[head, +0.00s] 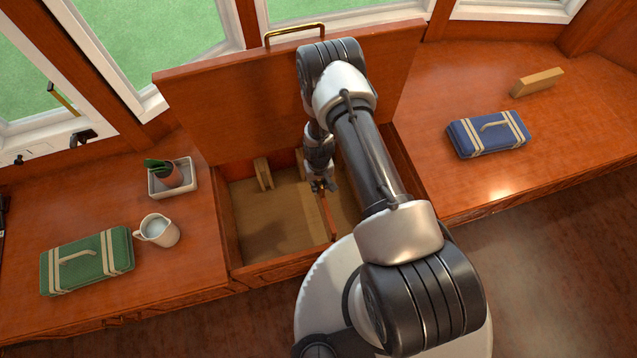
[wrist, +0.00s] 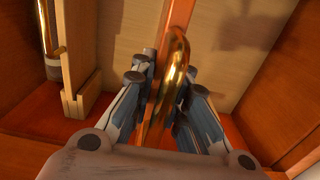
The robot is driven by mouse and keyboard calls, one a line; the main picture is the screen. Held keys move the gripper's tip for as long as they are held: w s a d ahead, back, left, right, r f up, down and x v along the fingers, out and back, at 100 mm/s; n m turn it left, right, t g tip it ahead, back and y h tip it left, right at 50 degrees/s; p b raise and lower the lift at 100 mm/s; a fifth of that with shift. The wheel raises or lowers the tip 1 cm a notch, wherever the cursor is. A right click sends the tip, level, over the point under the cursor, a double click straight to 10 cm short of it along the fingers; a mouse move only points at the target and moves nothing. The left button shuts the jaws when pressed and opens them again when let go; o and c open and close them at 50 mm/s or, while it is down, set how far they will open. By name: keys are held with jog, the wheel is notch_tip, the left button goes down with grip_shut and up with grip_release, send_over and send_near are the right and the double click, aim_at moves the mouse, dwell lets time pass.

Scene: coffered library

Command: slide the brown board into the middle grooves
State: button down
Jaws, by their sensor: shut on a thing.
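The brown board (head: 327,216) shows as a thin reddish edge inside the open bench box (head: 228,235) in the head view. In the wrist view the board (wrist: 181,18) runs up from between my fingers, with a curved brass handle (wrist: 176,62) at its top. My gripper (head: 322,186) is shut on it and reaches down into the box. It also shows in the wrist view (wrist: 163,100). A pale grooved wooden strip (head: 263,173) stands at the box's back wall, and such a strip (wrist: 78,75) shows left of my gripper. Whether the board sits in grooves is hidden.
The raised lid (head: 230,110) stands behind the box. On the left are a green case (head: 88,262), a white mug (head: 160,231) and a planter (head: 172,178). On the right are a blue case (head: 488,135) and a wooden block (head: 537,82).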

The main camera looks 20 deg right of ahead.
jog(key=shift+f+b, duration=0.85)
jog(key=shift+f, duration=6.55)
jog(key=c, duration=1.5)
grip_release()
notch_tip(320, 180, up, 12)
jog(key=shift+r, duration=0.1)
